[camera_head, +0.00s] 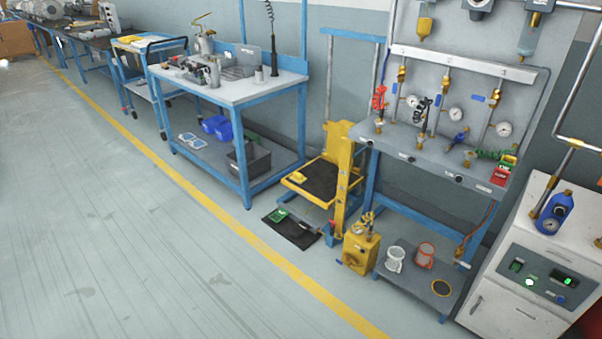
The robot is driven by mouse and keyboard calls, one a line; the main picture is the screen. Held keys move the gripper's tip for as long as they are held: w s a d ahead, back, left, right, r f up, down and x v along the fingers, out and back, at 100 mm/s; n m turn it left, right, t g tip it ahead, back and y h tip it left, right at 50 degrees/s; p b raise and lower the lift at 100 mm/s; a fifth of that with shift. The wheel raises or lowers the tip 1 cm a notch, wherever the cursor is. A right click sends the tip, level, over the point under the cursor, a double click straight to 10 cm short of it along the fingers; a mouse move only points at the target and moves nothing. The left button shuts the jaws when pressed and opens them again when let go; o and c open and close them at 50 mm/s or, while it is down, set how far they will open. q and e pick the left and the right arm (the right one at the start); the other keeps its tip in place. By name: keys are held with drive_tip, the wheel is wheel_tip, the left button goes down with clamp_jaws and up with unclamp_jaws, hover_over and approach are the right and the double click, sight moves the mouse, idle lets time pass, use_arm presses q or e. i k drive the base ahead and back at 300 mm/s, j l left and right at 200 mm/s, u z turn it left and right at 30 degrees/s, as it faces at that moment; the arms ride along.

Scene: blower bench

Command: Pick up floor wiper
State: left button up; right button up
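I cannot make out a floor wiper for certain in the head view. A dark mat (291,232) lies on the floor in front of the yellow lift cart. A green item (278,215) and a small dark elongated item (304,225) lie on it, too small to identify. Neither of my grippers is in view.
A blue workbench (247,96) with tools stands along the wall. The yellow lift cart (341,175), a gauge panel bench (437,160), a yellow pump unit (360,250) and a white control cabinet (500,312) stand to its right. The grey floor (120,230) at left is clear, beside a yellow line (215,208).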

sight(298, 178)
drive_tip(key=i+j+z, duration=0.1)
drive_tip(key=i+z, duration=0.15)
drive_tip(key=z, duration=0.15)
drive_tip(key=i+j+z, duration=0.2)
drive_tip(key=z, duration=0.15)
drive_tip(key=i, duration=0.05)
